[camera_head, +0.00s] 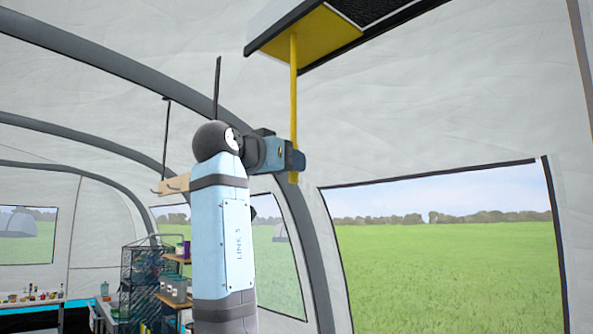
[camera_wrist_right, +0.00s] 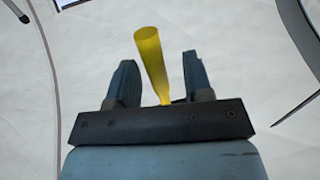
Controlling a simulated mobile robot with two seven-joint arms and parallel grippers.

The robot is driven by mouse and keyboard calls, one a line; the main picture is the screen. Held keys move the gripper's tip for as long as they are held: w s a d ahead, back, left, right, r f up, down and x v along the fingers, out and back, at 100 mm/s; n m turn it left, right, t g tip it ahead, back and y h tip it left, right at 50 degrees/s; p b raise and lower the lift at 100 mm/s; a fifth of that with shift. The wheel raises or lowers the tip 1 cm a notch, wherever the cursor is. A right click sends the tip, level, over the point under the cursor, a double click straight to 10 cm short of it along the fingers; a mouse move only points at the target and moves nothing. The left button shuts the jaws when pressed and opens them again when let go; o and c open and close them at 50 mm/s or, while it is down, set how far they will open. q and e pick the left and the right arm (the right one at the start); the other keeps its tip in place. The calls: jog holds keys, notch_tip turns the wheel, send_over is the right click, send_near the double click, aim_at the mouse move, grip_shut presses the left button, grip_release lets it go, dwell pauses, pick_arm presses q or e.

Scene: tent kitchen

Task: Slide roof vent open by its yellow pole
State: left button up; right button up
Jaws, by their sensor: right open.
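In the right wrist view the pole (camera_wrist_right: 151,60) stands between the two spread fingers of my right gripper (camera_wrist_right: 161,80), with gaps on both sides. The gripper is open. My left gripper is not in view.
A wooden rack with hooks (camera_head: 173,186) hangs behind my right arm. Shelves with pots (camera_head: 175,288) stand below it. A grey tent rib (camera_head: 298,225) curves down behind the gripper. Open room lies in front of the large window (camera_head: 445,260).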

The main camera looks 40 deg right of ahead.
jog(key=b+v, duration=0.2)
jog(key=v, duration=0.8)
jog(key=shift+w+a+r, duration=0.1)
